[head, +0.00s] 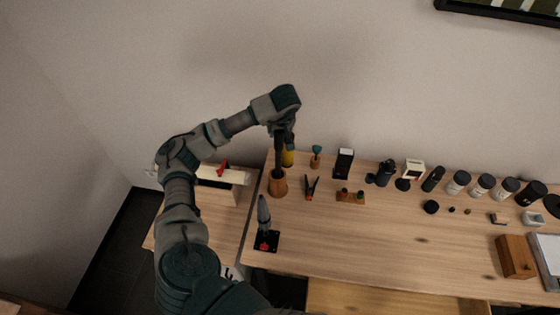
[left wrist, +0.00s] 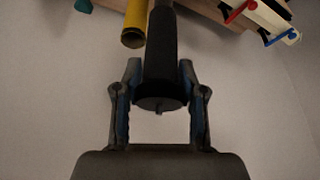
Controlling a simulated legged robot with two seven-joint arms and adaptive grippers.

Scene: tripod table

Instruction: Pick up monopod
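The monopod (head: 279,157) is a dark, slim rod standing upright in a round wooden holder (head: 278,185) at the left end of the table. My left gripper (head: 285,138) is at the monopod's upper end. In the left wrist view, the black monopod (left wrist: 162,55) runs between the two fingers of my left gripper (left wrist: 160,80), its near end at finger level. The fingers lie close to its sides, the right one nearest. I cannot tell whether they press on it. My right gripper is not in view.
A yellow tube (head: 288,158) stands right behind the monopod and shows beside it in the left wrist view (left wrist: 135,25). Pliers (head: 311,187) and a small wooden stand (head: 350,196) lie to the right. A dark base with a grey upright piece (head: 264,225) stands in front.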

